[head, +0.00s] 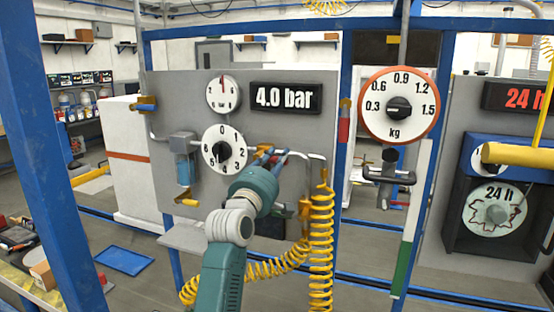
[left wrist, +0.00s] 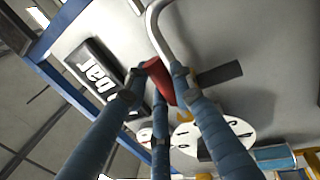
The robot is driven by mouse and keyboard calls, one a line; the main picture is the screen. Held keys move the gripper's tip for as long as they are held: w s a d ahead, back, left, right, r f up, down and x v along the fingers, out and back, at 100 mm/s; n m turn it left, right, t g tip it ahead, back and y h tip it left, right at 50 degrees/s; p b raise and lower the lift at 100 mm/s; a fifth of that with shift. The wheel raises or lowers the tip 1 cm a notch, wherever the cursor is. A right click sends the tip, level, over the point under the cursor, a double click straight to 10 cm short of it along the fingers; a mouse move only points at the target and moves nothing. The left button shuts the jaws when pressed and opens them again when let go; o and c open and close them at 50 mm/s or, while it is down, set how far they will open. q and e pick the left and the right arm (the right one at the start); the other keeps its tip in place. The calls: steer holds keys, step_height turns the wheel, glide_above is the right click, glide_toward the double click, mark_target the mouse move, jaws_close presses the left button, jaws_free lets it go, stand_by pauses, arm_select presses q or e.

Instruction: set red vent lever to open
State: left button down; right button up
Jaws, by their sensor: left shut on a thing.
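My left gripper (head: 268,156) is in front of the grey panel, just right of the lower dial. In the left wrist view its blue fingers (left wrist: 161,78) are closed around the red vent lever (left wrist: 165,90). The lever is beside a bent light-coloured pipe (left wrist: 153,28). In the head view the gripper mostly hides the lever, so I cannot tell its setting. My right gripper is in neither view.
The panel (head: 165,95) carries a "4.0 bar" display (head: 286,97), an upper dial (head: 223,94) and a lower dial (head: 224,166). A yellow coiled hose (head: 320,245) hangs close right of my arm. Blue posts (head: 50,140) stand at the left.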

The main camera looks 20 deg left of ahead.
arm_select(q)
steer(key=shift+f, duration=0.1)
steer(key=a+f+m+g+h+p, duration=0.1)
steer(key=a+f+m, duration=0.1)
steer(key=m, duration=0.8)
steer(key=a+f+m+g+h+p, duration=0.1)
steer(key=a+f+m+h, duration=0.1)
steer(key=m, duration=0.8)
steer(key=shift+a+f+g+p, duration=0.3)
steer(key=shift+a+f+p, duration=0.15)
steer(key=shift+f, duration=0.65)
steer(key=shift+w+a, duration=0.1)
steer(key=c, duration=1.5)
jaws_free()
steer(key=shift+a, duration=0.1)
